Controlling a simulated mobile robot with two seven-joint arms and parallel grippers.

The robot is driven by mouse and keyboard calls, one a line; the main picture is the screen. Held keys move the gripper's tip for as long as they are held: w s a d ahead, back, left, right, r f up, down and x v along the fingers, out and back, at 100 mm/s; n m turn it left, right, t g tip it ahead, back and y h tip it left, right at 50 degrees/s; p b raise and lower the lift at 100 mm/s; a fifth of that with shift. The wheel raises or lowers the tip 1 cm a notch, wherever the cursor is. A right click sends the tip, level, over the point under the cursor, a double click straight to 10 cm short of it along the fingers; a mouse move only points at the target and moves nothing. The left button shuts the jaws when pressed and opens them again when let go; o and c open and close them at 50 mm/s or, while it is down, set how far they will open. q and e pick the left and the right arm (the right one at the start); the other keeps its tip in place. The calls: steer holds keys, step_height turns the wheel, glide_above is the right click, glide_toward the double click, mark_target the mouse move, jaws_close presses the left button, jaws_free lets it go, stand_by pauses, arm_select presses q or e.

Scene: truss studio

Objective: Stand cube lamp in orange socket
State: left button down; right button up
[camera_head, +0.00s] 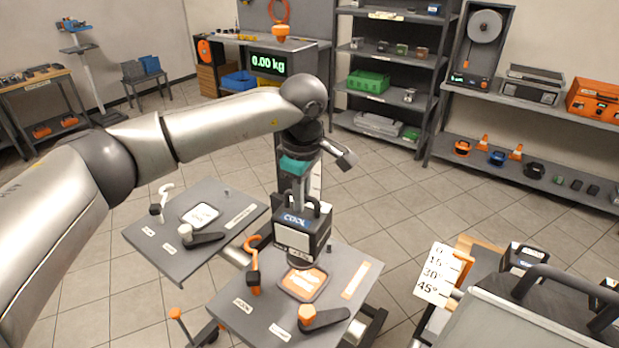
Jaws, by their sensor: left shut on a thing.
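The cube lamp (301,236) is a dark box with a pale front panel, a "COOL" label and a handle on top. My left gripper (301,198) comes down from above and is shut on its handle. The lamp hangs upright over the grey panel with the orange socket (302,284), a rounded square plate with an orange face. The lamp's lower end is at the socket's far edge in the picture; I cannot tell whether they touch. My right gripper is not in view.
An orange hook clamp (254,275) and an orange-tipped lever (322,317) flank the socket. A second grey panel (158,240) with a white socket (201,215) stands left. An angle card (437,275) and a grey case (540,318) are at right.

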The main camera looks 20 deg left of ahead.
mark_target(303, 216)
arm_select(q)
steer(key=shift+w, duration=0.45)
steer(key=shift+s+f+b, duration=0.2)
steer(key=shift+f+b, duration=0.15)
steer(key=shift+f, duration=0.4)
steer(key=shift+f+b, duration=1.35)
steer(key=shift+f, duration=0.6)
steer(key=shift+f+b, duration=1.6)
steer(key=shift+f, duration=0.35)
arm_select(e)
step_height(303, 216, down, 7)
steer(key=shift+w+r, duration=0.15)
arm_select(q)
steer(key=shift+f+b, duration=0.15)
steer(key=shift+b, duration=0.2)
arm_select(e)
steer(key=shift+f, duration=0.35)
arm_select(q)
steer(key=c, duration=0.8)
jaws_free()
steer(key=shift+s+f, duration=0.1)
steer(key=shift+f, duration=0.05)
